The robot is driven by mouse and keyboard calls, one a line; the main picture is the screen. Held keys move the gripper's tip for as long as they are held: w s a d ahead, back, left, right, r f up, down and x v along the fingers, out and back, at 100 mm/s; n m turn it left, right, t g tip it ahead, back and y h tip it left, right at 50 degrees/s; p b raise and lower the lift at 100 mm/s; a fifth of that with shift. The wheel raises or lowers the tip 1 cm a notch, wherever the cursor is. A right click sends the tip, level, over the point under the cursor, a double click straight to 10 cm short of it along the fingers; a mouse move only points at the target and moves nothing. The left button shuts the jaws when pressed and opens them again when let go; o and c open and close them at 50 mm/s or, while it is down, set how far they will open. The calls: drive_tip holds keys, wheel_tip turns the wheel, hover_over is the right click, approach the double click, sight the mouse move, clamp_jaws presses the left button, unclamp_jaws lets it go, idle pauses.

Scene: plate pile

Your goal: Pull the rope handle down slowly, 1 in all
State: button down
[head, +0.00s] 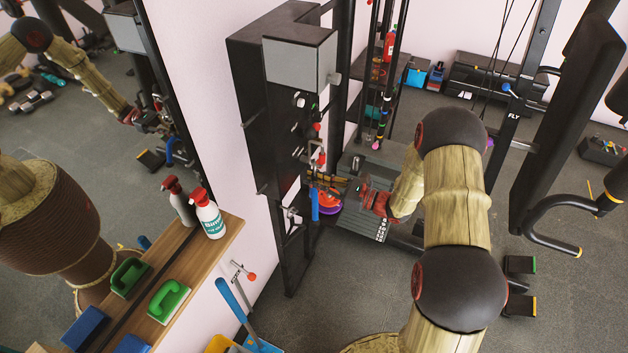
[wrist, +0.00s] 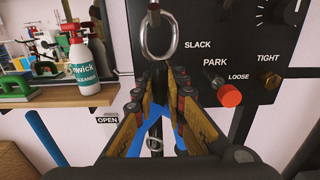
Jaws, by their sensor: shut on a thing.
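The blue rope handle (wrist: 155,132) shows in the wrist view between the fingers of my gripper (wrist: 158,82), below a metal ring (wrist: 147,42) that hangs at the front of a black panel. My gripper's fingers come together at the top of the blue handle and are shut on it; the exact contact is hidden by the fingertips. In the head view, a blue upright piece (head: 315,204) shows just left of my gripper (head: 328,182), beside the black machine column.
The black panel (wrist: 220,58) carries a red knob (wrist: 229,95) and labels SLACK, PARK, TIGHT and LOOSE. A wooden shelf (head: 222,236) with a spray bottle (head: 208,216) stands left. Gym machine frames (head: 575,100) stand right, with floor open between.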

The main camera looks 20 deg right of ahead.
sight(314, 163)
drive_tip(key=shift+r+p, duration=0.45)
drive_tip(key=shift+r, duration=0.3)
drive_tip(key=shift+r+p, duration=0.75)
drive_tip(key=shift+r, duration=0.5)
drive_tip(key=shift+r+p, duration=0.7)
drive_tip(key=shift+r, duration=0.5)
drive_tip(key=shift+r+p, duration=0.75)
drive_tip(key=shift+r, duration=0.3)
